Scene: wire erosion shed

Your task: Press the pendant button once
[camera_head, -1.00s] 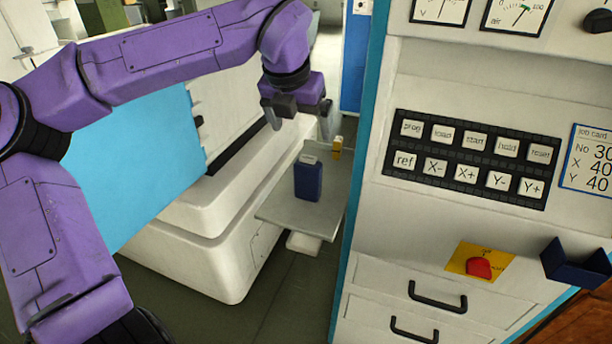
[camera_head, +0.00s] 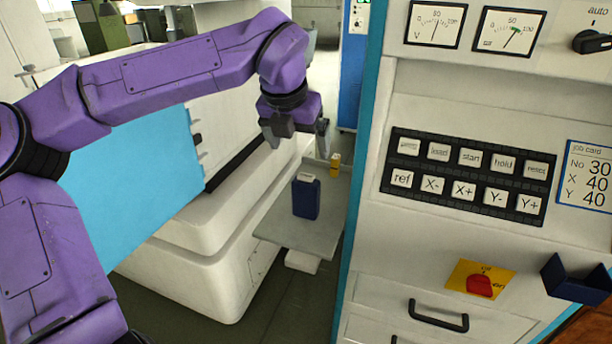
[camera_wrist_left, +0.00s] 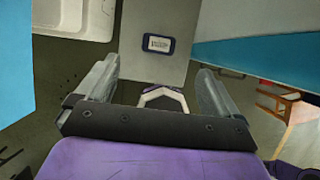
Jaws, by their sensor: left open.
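A dark blue upright box with a pale top, which I take for the pendant (camera_head: 306,200), stands on a small grey shelf (camera_head: 285,233) between the white machine and the control cabinet. In the left wrist view the pendant (camera_wrist_left: 158,46) shows from above as a dark rounded rectangle with a pale marked face, past the fingertips. My left gripper (camera_head: 301,141) is open and empty, above the pendant and apart from it. Its two spread fingers also show in the left wrist view (camera_wrist_left: 156,82). My right gripper is in neither view.
The control cabinet (camera_head: 365,190) with key panel (camera_head: 465,178), red knob (camera_head: 480,285) and dark blue holder (camera_head: 575,278) stands to the right. A small yellow item (camera_head: 335,164) is at the shelf's far end. The white machine (camera_head: 190,255) borders the shelf on the left.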

